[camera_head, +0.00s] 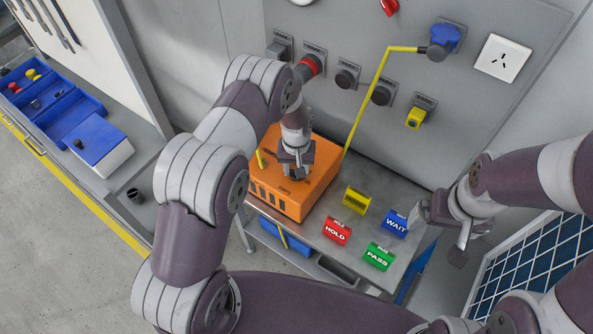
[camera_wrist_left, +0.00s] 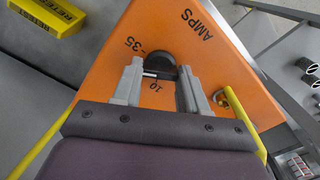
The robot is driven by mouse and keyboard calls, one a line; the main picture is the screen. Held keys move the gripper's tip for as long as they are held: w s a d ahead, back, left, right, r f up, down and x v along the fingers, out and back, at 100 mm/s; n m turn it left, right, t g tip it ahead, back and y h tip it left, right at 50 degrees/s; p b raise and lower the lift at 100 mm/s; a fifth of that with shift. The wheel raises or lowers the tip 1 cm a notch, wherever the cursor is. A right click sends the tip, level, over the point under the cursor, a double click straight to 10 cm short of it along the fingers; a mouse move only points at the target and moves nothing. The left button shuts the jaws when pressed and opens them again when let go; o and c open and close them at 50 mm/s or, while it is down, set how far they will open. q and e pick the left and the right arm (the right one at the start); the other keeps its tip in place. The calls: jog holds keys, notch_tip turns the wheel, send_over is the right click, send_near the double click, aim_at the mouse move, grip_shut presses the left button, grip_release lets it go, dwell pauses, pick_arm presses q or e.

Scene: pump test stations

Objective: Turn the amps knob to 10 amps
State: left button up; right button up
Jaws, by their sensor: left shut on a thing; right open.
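The orange pump tester box (camera_head: 315,185) stands on the grey bench, and its top shows "AMPS" in the left wrist view (camera_wrist_left: 215,45). The dark amps knob (camera_wrist_left: 160,63) sits on that top, with a white mark on its left side. The printed "10" is just below the mark and "35" is up and to the left. My left gripper (camera_wrist_left: 160,70) is shut on the knob, one finger on either side; in the head view (camera_head: 296,172) it reaches down onto the box and hides the knob. My right gripper (camera_head: 442,228) is open and empty, right of the bench.
Red HOLD (camera_head: 337,231), blue WAIT (camera_head: 395,224), green PASS (camera_head: 379,257) and yellow (camera_head: 355,200) signs stand right of the box. A yellow cable (camera_head: 368,98) runs to the blue wall socket (camera_head: 445,38). Blue bins (camera_head: 75,112) are on the left bench.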

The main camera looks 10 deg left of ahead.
pick_arm(q)
jog(key=n+b, duration=0.2)
jog(key=n, duration=0.2)
jog(key=shift+f+n, duration=0.1)
jog(key=shift+n, duration=0.2)
jog(key=n+b, duration=0.2)
jog(key=n, duration=0.2)
jog(key=shift+n, duration=0.3)
jog(key=n+b, duration=0.1)
jog(key=n, duration=0.3)
jog(key=shift+n, duration=0.3)
jog(key=shift+r+n+b, duration=0.2)
jog(key=shift+n+b, duration=0.4)
jog(key=shift+n, duration=1.4)
jog(key=shift+w, duration=0.1)
jog(key=o, duration=1.1)
jog(key=shift+c, duration=0.2)
